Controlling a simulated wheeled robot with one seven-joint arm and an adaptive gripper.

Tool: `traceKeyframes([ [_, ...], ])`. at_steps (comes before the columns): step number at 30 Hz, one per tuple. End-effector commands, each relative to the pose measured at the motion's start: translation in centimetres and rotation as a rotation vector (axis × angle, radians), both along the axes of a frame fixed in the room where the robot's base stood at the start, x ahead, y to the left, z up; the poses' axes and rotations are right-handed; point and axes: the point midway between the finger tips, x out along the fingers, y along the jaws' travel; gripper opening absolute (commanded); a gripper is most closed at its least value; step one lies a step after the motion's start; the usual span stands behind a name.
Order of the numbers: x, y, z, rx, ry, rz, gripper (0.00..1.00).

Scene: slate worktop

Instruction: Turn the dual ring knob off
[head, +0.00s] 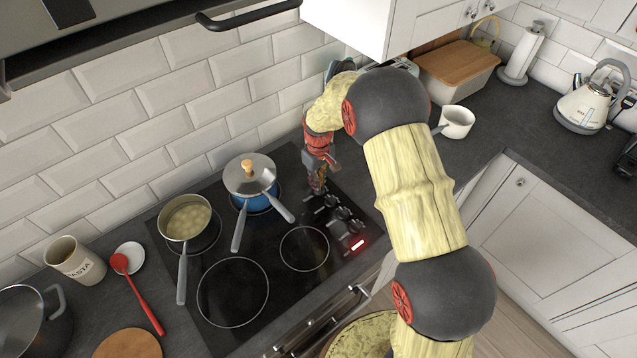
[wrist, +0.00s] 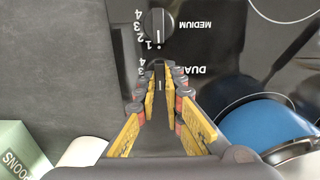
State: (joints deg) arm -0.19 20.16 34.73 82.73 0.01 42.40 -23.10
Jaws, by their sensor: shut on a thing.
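The dual ring knob (wrist: 159,76) is a small dark knob with a pale pointer line, beside the printed word "DUAL" and numbers on the black hob. My gripper (wrist: 160,100) has its yellow-padded fingers on either side of this knob and is shut on it. The fingers hide much of the knob. In the head view my gripper (head: 318,188) points down at the far end of the row of hob knobs, and the dual knob cannot be made out clearly there.
A knob marked "MEDIUM" (wrist: 160,22) sits close by. A blue pot with a lid (head: 250,177) stands left of my gripper, its handles toward the front. A pan of food (head: 187,218) is farther left. A red display (head: 357,245) glows near the front edge. A white mug (head: 457,121) stands right.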

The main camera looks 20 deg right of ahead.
Motion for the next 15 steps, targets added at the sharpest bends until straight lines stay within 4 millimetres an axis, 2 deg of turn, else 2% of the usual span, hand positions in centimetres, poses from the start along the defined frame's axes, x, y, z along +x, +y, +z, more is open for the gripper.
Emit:
traceKeyframes([
  [9, 0.09, -0.01, 0.07, 0.0, -0.002, 0.003, 0.0],
  [10, 0.09, -0.01, 0.07, 0.0, -0.002, 0.003, 0.11],
  [15, 0.06, -0.01, 0.05, -0.001, -0.001, 0.002, 0.21],
])
